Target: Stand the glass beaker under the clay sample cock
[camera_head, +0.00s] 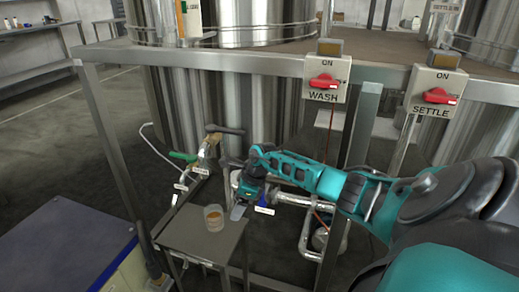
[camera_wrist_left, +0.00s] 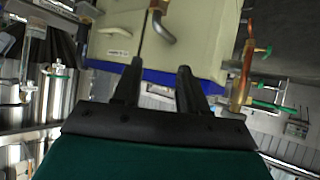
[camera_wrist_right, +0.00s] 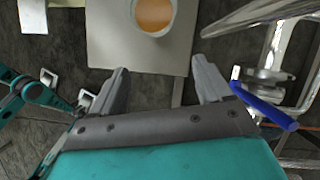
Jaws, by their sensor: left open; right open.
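The glass beaker (camera_head: 214,218) stands upright on a small grey stand (camera_head: 188,238), with orange-brown contents showing inside. It also shows at the top of the right wrist view (camera_wrist_right: 155,14). My right gripper (camera_head: 239,209) is open and empty, just right of the beaker; in its wrist view the beaker lies beyond the fingertips, apart from them. Several sample cocks with small labels sit on pipes behind the stand, one with a green handle (camera_head: 183,156), one with a blue handle (camera_head: 262,200). The labels are too small to read, so the clay cock cannot be told. My left gripper (camera_wrist_left: 158,75) is open and empty.
A frame with WASH (camera_head: 325,78) and SETTLE (camera_head: 435,92) switch boxes crosses above. A large steel tank (camera_head: 220,100) stands behind. Pipes crowd the area right of the stand. A blue-topped cabinet (camera_head: 65,245) is at front left. The left wrist view shows a cream box (camera_wrist_left: 195,50).

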